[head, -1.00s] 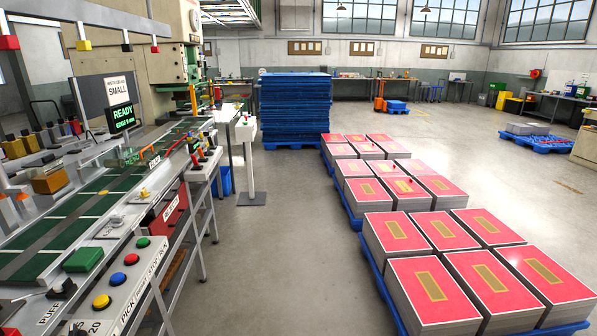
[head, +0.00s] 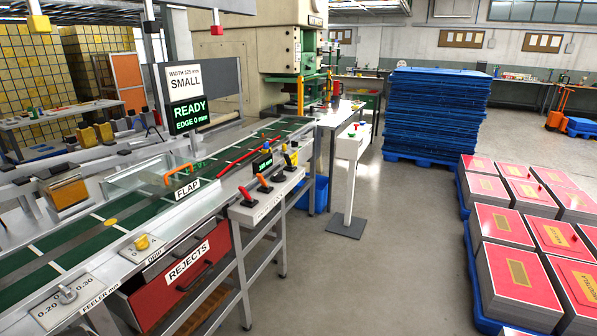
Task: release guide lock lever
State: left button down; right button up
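A small lever panel (head: 262,207) is on the near side of the conveyor, with several levers on it. A red bar (head: 243,161) runs along the green conveyor belt (head: 110,228). A small green display (head: 262,162) stands behind the levers. Neither gripper is in view.
The sign (head: 190,80) reads SMALL, and the screen (head: 187,115) reads READY, EDGE 0 mm. A clear box with an orange handle, marked FLAP (head: 187,188), is on the line. The REJECTS drawer (head: 185,270) is below. Open floor (head: 400,230) lies to the right, before pallets.

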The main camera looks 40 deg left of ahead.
aim_at(262, 181)
jog(key=i, duration=2.4)
jog(key=u, duration=1.5)
